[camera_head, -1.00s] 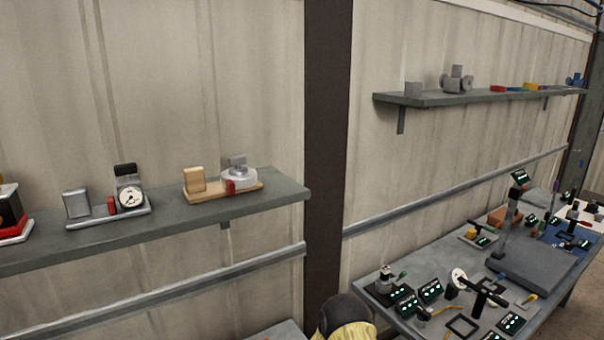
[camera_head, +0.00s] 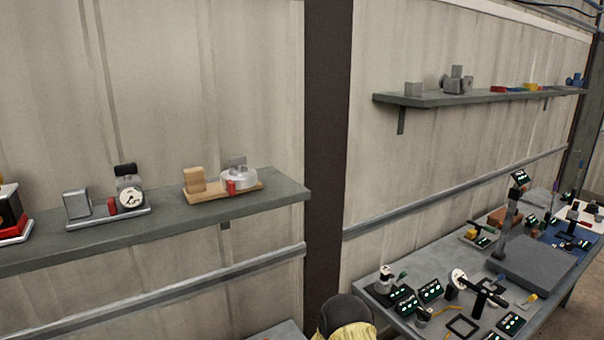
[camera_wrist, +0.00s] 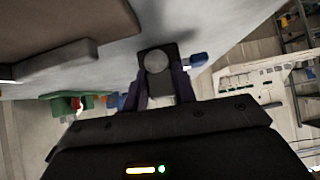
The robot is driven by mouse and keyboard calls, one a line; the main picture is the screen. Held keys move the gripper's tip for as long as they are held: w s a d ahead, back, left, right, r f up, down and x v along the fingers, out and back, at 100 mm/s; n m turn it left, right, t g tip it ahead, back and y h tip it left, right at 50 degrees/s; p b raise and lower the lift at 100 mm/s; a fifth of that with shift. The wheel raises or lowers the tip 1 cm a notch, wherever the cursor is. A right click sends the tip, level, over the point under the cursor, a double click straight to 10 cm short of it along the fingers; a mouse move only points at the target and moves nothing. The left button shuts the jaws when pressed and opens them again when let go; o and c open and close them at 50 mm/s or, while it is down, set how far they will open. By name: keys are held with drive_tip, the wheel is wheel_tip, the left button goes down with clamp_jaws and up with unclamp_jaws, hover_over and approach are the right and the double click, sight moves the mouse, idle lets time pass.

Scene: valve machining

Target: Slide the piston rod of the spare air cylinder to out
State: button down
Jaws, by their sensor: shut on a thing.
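In the wrist view my gripper (camera_wrist: 163,88) is shut on a small dark block (camera_wrist: 176,52) with a round grey face. The block sits between the two dark fingers, and a pale surface lies behind it. I cannot tell from its look whether it is the end of the air cylinder's piston rod. The cylinder's body and the rod's length are not clearly visible. In the head view my gripper does not show, and I cannot pick out the spare air cylinder there.
The wrist view shows a blue piece (camera_wrist: 198,60) close right of the fingers and a brown block (camera_wrist: 70,25) at upper left. In the head view, a left shelf (camera_head: 285,195) holds several fixtures. A crowded workbench (camera_head: 455,265) stands at right below another shelf (camera_head: 440,100).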

drive_tip(key=shift+w+d, duration=0.5)
drive_tip(key=shift+d, duration=0.35)
drive_tip(key=shift+w+d, duration=0.5)
drive_tip(key=shift+d, duration=0.3)
drive_tip(key=shift+w+d, duration=0.5)
drive_tip(key=shift+d, duration=0.35)
drive_tip(key=c, duration=1.1)
unclamp_jaws()
drive_tip(key=shift+o, duration=0.2)
drive_tip(key=b+v, duration=0.4)
drive_tip(key=v, duration=1.3)
drive_tip(key=shift+w, duration=0.15)
